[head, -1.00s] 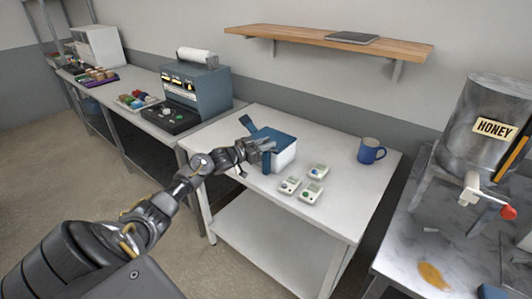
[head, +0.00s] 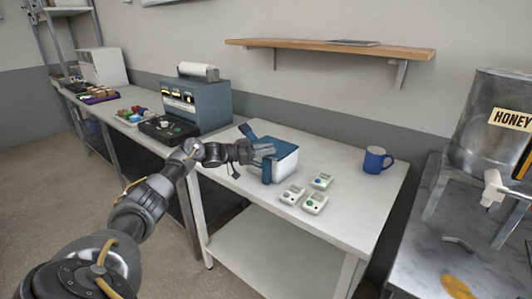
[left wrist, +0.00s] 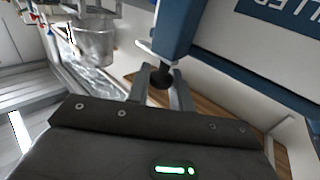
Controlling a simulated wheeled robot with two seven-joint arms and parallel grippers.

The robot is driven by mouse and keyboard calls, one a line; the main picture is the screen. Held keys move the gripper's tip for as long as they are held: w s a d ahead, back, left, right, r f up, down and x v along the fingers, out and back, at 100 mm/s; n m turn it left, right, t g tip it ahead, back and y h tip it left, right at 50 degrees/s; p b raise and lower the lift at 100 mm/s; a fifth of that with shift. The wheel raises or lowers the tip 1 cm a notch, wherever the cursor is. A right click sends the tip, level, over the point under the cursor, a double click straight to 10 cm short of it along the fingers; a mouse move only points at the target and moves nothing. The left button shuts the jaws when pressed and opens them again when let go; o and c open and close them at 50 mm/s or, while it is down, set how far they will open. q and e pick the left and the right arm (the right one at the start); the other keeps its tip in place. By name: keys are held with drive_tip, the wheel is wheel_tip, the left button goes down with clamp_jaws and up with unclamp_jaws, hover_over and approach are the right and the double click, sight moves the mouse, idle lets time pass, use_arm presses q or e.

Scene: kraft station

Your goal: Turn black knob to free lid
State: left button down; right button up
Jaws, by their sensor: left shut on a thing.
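The blue and white box (head: 286,165) stands on the white table. It has a blue top, and blue upright parts stick out at its back left and front. My left gripper (head: 264,150) reaches it from the left in the head view and covers part of its top. In the left wrist view the black knob (left wrist: 160,78) sits between the two grey fingers (left wrist: 161,92), beside a blue part of the box (left wrist: 178,28). The left gripper is shut on this knob. White lettering on blue shows at the upper right there, cut off. My right gripper is not in view.
Several small white devices (head: 315,204) lie right of the box, and a blue mug (head: 376,160) stands farther right. A blue-grey machine (head: 198,105) is on the left bench. A honey tank (head: 490,130) stands at the right. The table's front is clear.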

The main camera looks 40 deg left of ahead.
use_arm(q)
drive_tip(key=c, duration=1.3)
unclamp_jaws()
drive_tip(key=shift+w+d, duration=0.1)
drive_tip(key=shift+s+a+f, duration=0.1)
drive_tip(key=shift+s+a, duration=0.2)
drive_tip(key=shift+s, duration=0.05)
drive_tip(key=shift+b+v, duration=1.35)
drive_tip(key=shift+v, duration=3.6)
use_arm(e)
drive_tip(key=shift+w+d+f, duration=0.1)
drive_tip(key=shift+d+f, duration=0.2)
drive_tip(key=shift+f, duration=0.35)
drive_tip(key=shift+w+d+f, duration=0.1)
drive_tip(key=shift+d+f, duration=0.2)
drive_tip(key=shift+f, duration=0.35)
